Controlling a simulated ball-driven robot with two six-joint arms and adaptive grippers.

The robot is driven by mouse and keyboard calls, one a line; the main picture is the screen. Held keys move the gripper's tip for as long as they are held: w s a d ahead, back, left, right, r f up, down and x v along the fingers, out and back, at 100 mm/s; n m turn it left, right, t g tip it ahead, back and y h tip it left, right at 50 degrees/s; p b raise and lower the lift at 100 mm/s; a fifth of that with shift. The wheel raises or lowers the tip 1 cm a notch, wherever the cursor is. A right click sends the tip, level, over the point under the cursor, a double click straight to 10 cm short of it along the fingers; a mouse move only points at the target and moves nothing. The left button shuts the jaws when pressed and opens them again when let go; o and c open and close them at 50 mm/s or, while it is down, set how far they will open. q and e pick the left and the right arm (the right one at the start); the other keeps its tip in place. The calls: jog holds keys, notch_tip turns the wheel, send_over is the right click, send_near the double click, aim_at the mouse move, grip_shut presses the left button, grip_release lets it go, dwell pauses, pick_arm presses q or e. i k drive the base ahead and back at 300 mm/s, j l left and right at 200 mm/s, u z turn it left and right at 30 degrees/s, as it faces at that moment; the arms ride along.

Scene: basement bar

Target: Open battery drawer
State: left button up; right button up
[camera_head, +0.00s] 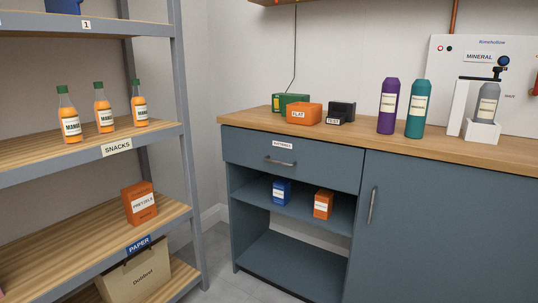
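The battery drawer (315,167) is the top drawer of the blue-grey cabinet. It has a white label at its upper left that seems to read "BATTERIES" (283,145) and a horizontal metal bar handle (281,161). Its front looks flush with the cabinet, so the drawer is shut. Neither of my grippers shows in the head view, and nothing touches the handle.
The wooden counter (245,119) above holds a green box, an orange "FLAT" box (304,113), a dark tester and two bottles. Open shelves below hold a blue box (281,192) and an orange box (323,204). A metal shelving unit (185,120) stands close on the left.

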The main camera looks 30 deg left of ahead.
aim_at(333, 166)
jog(key=u, duration=0.95)
jog(key=i+j+u, duration=0.35)
jog(key=i, duration=0.15)
jog(key=i+u, duration=0.35)
jog(key=i+j, duration=0.05)
jog(key=i, duration=0.1)
